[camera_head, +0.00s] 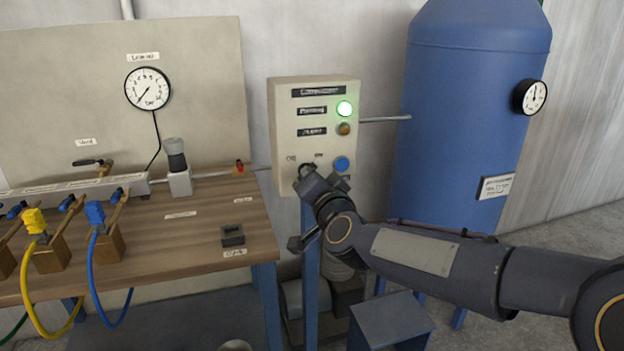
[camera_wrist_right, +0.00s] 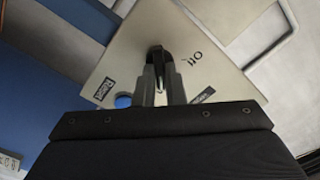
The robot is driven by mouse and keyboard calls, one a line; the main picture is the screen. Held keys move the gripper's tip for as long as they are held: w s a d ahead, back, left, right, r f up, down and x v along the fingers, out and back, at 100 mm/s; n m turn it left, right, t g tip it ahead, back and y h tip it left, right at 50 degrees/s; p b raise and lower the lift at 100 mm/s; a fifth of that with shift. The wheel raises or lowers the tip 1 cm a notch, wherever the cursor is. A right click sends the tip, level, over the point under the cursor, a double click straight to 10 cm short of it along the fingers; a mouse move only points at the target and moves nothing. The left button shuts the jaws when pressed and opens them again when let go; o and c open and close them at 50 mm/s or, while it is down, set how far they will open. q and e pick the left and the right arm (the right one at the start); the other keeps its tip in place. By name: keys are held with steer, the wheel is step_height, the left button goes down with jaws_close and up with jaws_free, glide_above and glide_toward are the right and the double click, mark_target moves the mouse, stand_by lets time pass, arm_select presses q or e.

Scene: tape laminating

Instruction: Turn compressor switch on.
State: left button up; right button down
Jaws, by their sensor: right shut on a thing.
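The compressor control box (camera_head: 284,100) is a beige panel on a post, right of the workbench. A blue button (camera_head: 341,164) sits lower right, also seen in the right wrist view (camera_wrist_right: 123,101). The black rotary switch (camera_head: 306,170) is at the lower left of the panel, mostly covered by my right gripper (camera_head: 309,175). In the right wrist view my right gripper (camera_wrist_right: 160,75) is shut on the black switch knob (camera_wrist_right: 159,53). My left gripper is not in view.
A blue tank (camera_head: 450,130) with a gauge (camera_head: 529,96) stands behind my right arm. The wooden workbench (camera_head: 190,230) at left carries yellow and blue hose fittings, a regulator (camera_head: 178,168) and a small dark block (camera_head: 232,235). A round gauge (camera_head: 147,88) hangs above.

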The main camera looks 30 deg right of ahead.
steer(key=c, duration=1.5)
jaws_free()
steer(key=p+v, duration=0.1)
steer(key=v, duration=0.6)
steer(key=shift+s+a, duration=0.15)
steer(key=shift+s, duration=0.25)
